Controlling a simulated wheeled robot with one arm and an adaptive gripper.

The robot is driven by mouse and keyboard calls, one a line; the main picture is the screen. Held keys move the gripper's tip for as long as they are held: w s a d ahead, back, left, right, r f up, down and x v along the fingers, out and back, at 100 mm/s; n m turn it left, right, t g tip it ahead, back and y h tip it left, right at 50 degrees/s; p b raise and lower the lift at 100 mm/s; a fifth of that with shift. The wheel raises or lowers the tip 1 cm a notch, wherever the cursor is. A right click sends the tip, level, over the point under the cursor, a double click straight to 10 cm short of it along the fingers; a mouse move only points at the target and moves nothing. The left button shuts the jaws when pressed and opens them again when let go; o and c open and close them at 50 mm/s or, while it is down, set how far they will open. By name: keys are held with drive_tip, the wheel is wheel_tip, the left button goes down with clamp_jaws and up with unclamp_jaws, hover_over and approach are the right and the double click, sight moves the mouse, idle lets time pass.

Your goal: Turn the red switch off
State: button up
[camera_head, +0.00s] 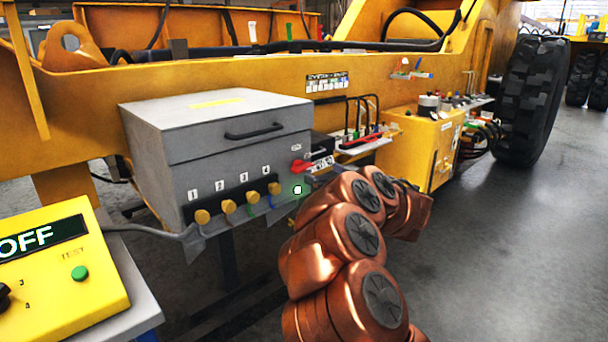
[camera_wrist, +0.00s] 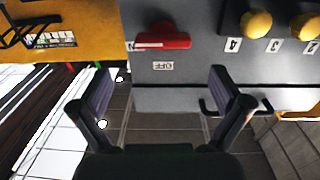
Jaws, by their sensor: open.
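The red switch (camera_head: 301,166) is on the front of the grey box, right of the numbered yellow knobs. In the wrist view the red switch (camera_wrist: 163,38) lies sideways across the panel, with an upside-down OFF label (camera_wrist: 163,65) beside it. My gripper (camera_wrist: 160,88) is open and empty, its two fingers spread wide. The switch is ahead of the gap between the fingers, and neither finger visibly touches it. In the head view my copper-coloured arm reaches toward the switch side of the box, and the gripper is mostly hidden there.
The grey box (camera_head: 200,135) has a black lid handle (camera_head: 254,131) and several yellow knobs (camera_head: 238,198) near the switch. A lit green lamp (camera_head: 297,190) is below the switch. A yellow OFF display box (camera_head: 65,265) stands at lower left. Open floor (camera_head: 520,240) is at right.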

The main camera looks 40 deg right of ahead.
sight(306, 168)
drive_tip(key=shift+y, duration=0.3)
drive_tip(key=shift+w+f, duration=0.15)
drive_tip(key=shift+w, duration=1.75)
drive_tip(key=shift+w+f, duration=0.1)
drive_tip(key=shift+w, duration=1.75)
drive_tip(key=shift+c, duration=0.4)
drive_tip(key=c, duration=1.1)
